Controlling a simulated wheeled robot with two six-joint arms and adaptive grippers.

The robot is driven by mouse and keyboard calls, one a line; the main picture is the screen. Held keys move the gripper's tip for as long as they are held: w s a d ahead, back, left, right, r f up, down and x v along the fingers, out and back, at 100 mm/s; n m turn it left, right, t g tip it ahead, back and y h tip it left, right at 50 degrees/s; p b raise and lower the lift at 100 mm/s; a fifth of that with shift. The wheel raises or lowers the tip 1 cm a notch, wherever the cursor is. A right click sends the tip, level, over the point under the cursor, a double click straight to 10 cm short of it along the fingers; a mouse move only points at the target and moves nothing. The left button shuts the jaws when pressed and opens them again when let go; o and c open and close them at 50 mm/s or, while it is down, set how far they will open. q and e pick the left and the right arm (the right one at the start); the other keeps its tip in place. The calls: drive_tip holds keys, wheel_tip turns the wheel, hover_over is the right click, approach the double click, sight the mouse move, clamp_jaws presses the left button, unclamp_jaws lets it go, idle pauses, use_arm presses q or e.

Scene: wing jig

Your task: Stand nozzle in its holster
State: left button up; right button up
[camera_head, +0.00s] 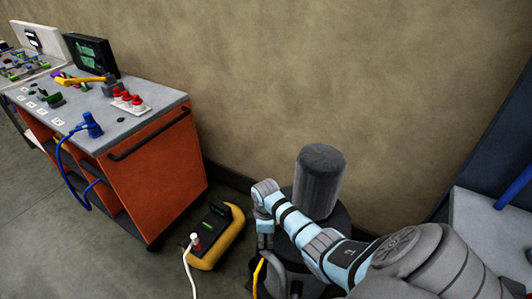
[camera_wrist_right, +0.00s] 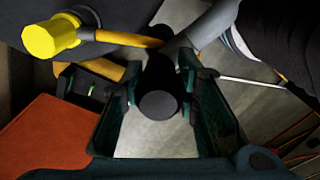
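My right gripper (camera_head: 265,240) points down, low beside a dark drum-like cylinder. In the right wrist view its two teal fingers (camera_wrist_right: 159,85) stand on either side of a black round-ended cylinder (camera_wrist_right: 158,103), which seems to be the nozzle. The fingers look closed against its sides. A yellow-orange tube (camera_wrist_right: 125,38) runs to its far end from a thick yellow fitting (camera_wrist_right: 48,38). In the head view the nozzle is hidden; only a piece of yellow tube (camera_head: 258,278) shows below the gripper. I cannot make out a holster. My left gripper is not in view.
The dark grey drum (camera_head: 319,180) stands against the wall behind my right arm. A yellow and black floor unit (camera_head: 215,235) with a white hose lies left of the gripper. An orange cart (camera_head: 155,165) with a grey top stands further left. Open floor lies in front of it.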

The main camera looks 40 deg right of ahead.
drive_tip(key=o, duration=0.5)
wheel_tip(320, 180, up, 12)
drive_tip(key=shift+w, duration=0.1)
idle(0.5)
drive_tip(key=s+a+f+m, duration=0.15)
drive_tip(key=s+f, duration=0.25)
drive_tip(key=f, duration=0.4)
drive_tip(key=s+d+f+m, duration=0.1)
drive_tip(key=s+f+m, duration=0.15)
drive_tip(key=f, duration=0.45)
drive_tip(key=s+a+f+m, duration=0.1)
drive_tip(key=s+f, duration=0.3)
drive_tip(key=f, duration=0.4)
drive_tip(key=s+a+f+m, duration=0.1)
drive_tip(key=s+a+f, duration=0.1)
drive_tip(key=s, duration=0.6)
drive_tip(key=s+a+f+m+t, duration=0.1)
drive_tip(key=s+a+f, duration=0.1)
drive_tip(key=s+f, duration=0.3)
drive_tip(key=s+a+f+m, duration=0.1)
drive_tip(key=s+f, duration=0.3)
drive_tip(key=s, duration=0.7)
drive_tip(key=shift+s+a+f+m+h, duration=0.2)
drive_tip(key=shift+s+a+m+h, duration=0.2)
drive_tip(key=shift+a, duration=0.25)
